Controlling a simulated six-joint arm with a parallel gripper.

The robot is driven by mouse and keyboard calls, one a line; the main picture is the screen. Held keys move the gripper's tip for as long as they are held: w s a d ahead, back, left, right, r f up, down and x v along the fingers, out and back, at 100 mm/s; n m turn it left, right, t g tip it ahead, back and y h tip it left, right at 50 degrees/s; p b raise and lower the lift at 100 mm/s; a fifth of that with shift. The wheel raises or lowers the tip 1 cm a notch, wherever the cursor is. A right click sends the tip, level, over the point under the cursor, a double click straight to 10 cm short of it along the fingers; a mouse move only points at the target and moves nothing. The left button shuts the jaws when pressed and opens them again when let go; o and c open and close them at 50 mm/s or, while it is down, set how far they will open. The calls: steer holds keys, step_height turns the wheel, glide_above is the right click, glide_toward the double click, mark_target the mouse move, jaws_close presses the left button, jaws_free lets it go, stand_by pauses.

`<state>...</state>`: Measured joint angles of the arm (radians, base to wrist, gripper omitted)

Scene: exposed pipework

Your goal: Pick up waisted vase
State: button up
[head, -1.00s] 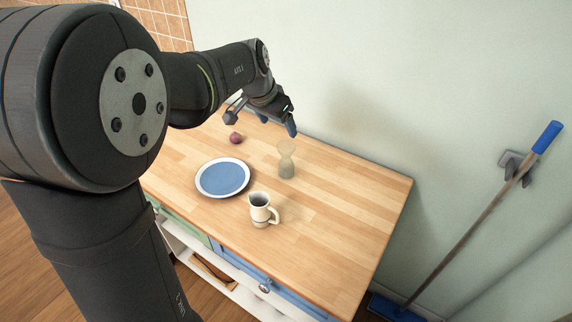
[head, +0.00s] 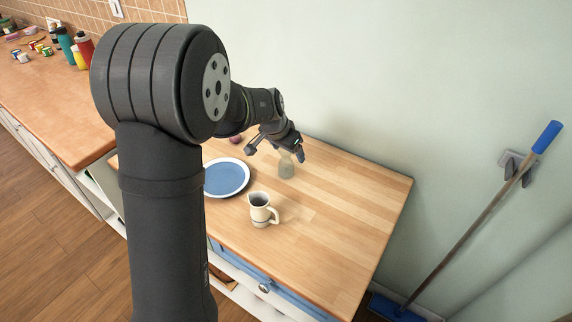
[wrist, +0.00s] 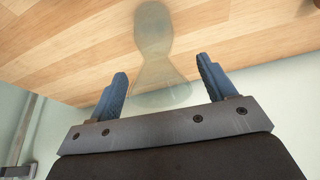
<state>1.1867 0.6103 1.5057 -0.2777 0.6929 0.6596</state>
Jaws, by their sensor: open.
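The waisted vase (head: 286,168) is a translucent, pale grey-green vase on the wooden table. In the head view its upper part is partly hidden by my gripper (head: 278,155). In the wrist view the vase (wrist: 156,50) lies ahead of and between the two blue fingertips (wrist: 161,66), narrowing at its middle. My gripper is open, with its fingers spread wide apart and nothing shut between them. I cannot tell from these views whether a finger touches the vase.
A cream mug (head: 261,210) and a blue plate with a white rim (head: 228,177) stand on the table (head: 335,215) near the vase. A dark red round object (head: 236,139) is behind the plate. A wall (head: 380,80) rises along the table's back edge. The table's right side is clear.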

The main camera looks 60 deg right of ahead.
steer(key=shift+d+f, duration=0.1)
steer(key=shift+f, duration=0.05)
steer(key=shift+c, duration=0.5)
steer(key=c, duration=1.3)
steer(key=shift+c, duration=0.2)
